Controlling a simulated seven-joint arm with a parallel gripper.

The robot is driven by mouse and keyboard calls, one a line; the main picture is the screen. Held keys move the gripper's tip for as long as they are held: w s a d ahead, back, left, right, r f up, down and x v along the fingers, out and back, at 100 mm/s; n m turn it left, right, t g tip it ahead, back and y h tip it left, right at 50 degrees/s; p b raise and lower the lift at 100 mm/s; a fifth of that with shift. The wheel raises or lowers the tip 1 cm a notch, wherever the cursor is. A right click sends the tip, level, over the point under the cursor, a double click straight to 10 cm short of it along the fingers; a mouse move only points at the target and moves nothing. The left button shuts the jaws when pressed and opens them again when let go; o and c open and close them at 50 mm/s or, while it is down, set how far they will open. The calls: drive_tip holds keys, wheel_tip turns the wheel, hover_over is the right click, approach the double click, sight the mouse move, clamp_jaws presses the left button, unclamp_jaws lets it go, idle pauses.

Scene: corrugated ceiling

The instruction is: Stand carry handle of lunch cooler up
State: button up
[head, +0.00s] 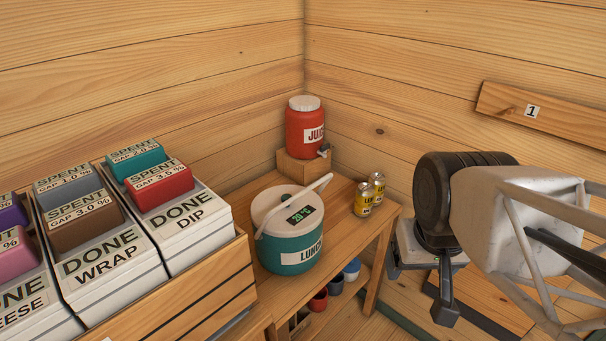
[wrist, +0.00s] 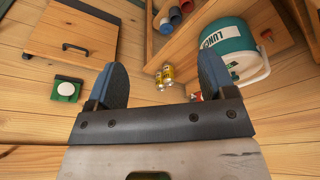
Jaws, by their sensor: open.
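The lunch cooler (head: 287,254) is a round teal tub with a white lid (head: 275,203), a small dark display and a LUNCH label. It stands on the wooden bench in the head view and at the upper right of the wrist view (wrist: 225,42). Its white carry handle (head: 309,195) slants from the left side across the lid and juts past the right rim, tilted rather than upright. My gripper (wrist: 160,80) is open and empty, its two blue-grey fingers wide apart. It is to the right of the cooler in the head view, apart from the handle.
Two yellow cans (head: 362,198) stand on the bench (head: 336,243) right of the cooler. A red juice jug (head: 304,133) sits on a wooden block behind it. A crate of labelled boxes (head: 215,290) is at left. Cups (head: 319,301) sit on the shelf below.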

drive_tip(key=shift+c, duration=0.2)
drive_tip(key=shift+w, duration=0.1)
drive_tip(key=c, duration=0.4)
drive_tip(key=shift+w+a+r, duration=0.1)
drive_tip(key=shift+w+r, duration=0.05)
drive_tip(key=shift+w, duration=0.1)
drive_tip(key=shift+c, duration=1.3)
drive_tip(key=m+y, duration=0.3)
drive_tip(key=m, duration=0.6)
approach(306, 189)
drive_tip(key=shift+w+a+f+h, duration=0.2)
drive_tip(key=shift+a+h, duration=0.05)
drive_tip(key=shift+h, duration=0.05)
drive_tip(key=shift+f, duration=0.1)
drive_tip(key=shift+x, duration=3.85)
